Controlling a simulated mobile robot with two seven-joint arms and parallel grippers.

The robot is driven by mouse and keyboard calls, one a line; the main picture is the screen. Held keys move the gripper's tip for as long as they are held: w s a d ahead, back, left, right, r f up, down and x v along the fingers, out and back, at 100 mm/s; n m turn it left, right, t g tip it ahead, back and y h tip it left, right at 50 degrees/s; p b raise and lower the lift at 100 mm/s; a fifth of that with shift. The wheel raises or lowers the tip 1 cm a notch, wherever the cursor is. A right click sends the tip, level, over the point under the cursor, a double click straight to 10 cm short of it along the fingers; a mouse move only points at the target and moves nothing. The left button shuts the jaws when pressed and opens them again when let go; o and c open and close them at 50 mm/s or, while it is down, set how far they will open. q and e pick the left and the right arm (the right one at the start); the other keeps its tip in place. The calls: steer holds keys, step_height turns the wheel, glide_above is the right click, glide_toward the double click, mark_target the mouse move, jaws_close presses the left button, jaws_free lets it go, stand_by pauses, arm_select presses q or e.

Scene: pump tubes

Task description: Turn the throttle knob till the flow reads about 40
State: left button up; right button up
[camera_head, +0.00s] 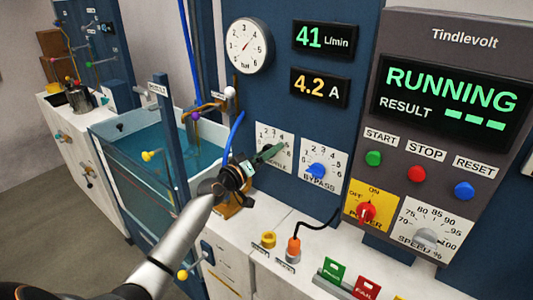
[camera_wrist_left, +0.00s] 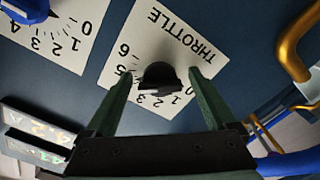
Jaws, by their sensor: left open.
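The throttle knob (camera_wrist_left: 159,76) is black and sits on a white dial plate (camera_wrist_left: 150,30) marked THROTTLE in the left wrist view. My left gripper (camera_wrist_left: 158,84) is open, with one green finger on each side of the knob and gaps between them. In the head view my left gripper (camera_head: 268,153) is at the throttle plate (camera_head: 275,135) and hides the knob. The flow display (camera_head: 323,40) reads 41 L/min in green digits. My right gripper is not in view.
The blue bypass knob (camera_head: 320,171) is just right of the throttle. A current display (camera_head: 318,88) reads 4.2 A. The control box screen (camera_head: 450,90) says RUNNING. A water tank (camera_head: 150,150) stands to the left, and a blue hose (camera_head: 234,130) runs close to my left gripper.

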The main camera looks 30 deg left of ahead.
arm_select(q)
steer(key=shift+s, duration=0.15)
steer(key=s+a, duration=0.1)
steer(key=s, duration=1.1)
steer(key=shift+s+b, duration=0.15)
steer(key=shift+b, duration=0.15)
